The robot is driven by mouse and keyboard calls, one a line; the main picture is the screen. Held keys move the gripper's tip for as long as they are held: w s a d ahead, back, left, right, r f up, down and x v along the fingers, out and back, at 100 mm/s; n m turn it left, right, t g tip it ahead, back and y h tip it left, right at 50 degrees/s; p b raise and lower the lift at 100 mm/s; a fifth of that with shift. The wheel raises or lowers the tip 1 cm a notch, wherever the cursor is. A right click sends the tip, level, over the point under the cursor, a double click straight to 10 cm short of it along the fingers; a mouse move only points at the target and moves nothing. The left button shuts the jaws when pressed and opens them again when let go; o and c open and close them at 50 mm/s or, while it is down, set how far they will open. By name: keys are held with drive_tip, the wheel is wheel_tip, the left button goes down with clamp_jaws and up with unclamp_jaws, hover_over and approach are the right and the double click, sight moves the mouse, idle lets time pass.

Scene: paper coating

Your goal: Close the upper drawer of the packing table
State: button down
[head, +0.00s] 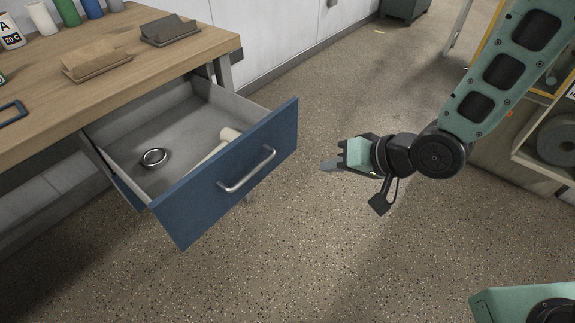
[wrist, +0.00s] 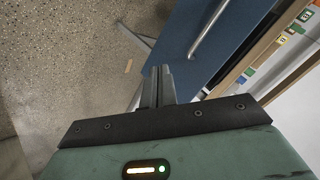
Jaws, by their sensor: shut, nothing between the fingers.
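The upper drawer of the packing table stands pulled out, with a blue front (head: 180,215) and a silver bar handle (head: 247,170). Inside its grey tray lie a round metal ring-like item (head: 154,157) and pale rolled items (head: 215,146). My gripper (head: 328,165) is shut and empty, to the right of the drawer front and apart from it in the head view. In the wrist view the shut fingers (wrist: 158,84) point toward the blue front (wrist: 235,35), with the handle (wrist: 208,30) beyond the fingertips. I cannot tell the exact gap.
The wooden packing table top (head: 115,75) carries bottles (head: 68,12), two stacks of small sheets (head: 97,60) and a dark blue frame (head: 12,112). A shelf unit with a grey roll (head: 560,138) stands at the right. The speckled floor (head: 300,260) before the drawer is clear.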

wheel_tip(320, 180, down, 7)
drive_tip(key=w+m+t+y+b, duration=0.2)
drive_tip(key=m+t+y+b, duration=0.15)
drive_tip(key=m+b, duration=0.2)
drive_tip(key=m+t+y+b, duration=0.2)
drive_tip(key=m+y+b, duration=0.1)
drive_tip(key=b, duration=0.5)
approach(276, 145)
drive_tip(key=shift+h, duration=0.25)
drive_tip(key=x, duration=0.6)
drive_tip(key=shift+w+a+r, duration=0.15)
drive_tip(key=shift+w+a, duration=0.1)
drive_tip(key=shift+a, duration=0.1)
drive_tip(key=shift+a, duration=0.1)
